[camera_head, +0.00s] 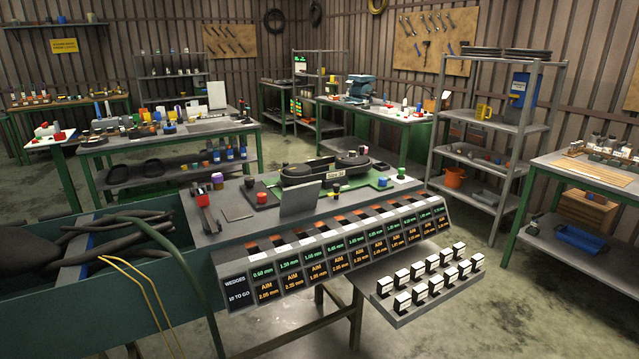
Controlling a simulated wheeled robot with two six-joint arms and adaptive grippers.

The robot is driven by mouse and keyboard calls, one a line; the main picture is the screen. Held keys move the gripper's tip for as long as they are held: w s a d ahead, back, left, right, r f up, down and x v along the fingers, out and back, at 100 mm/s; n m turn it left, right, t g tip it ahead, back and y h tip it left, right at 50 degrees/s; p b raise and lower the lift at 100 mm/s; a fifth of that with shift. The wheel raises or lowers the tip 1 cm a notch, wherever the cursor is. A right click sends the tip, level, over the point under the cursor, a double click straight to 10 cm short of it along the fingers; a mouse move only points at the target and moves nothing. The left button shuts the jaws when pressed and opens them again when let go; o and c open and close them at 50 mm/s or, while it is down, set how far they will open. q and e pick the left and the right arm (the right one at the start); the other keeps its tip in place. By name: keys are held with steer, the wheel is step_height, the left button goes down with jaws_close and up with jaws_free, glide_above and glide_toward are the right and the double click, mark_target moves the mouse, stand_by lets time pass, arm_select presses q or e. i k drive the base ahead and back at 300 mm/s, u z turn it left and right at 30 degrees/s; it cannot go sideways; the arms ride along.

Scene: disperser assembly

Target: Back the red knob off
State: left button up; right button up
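A small red knob-like piece (262,197) stands on a dark base on the near bench, left of the centre. A second red part (203,198) sits on a dark long tool at the bench's left end. Another small red piece (59,136) is on a white-topped table at the far left. I cannot tell which of these is the task's red knob. Neither of my grippers is in view.
The near bench (238,213) carries a grey upright plate (299,200) and a green board (380,186). A sloped row of labelled displays (235,296) runs along its front. A tray of white-topped blocks (397,318) juts out right. A teal bin (60,315) holds dark hoses. Floor is clear at right.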

mark_target(262, 197)
steer(key=u, duration=0.95)
steer(key=i, duration=0.75)
steer(key=z, duration=1)
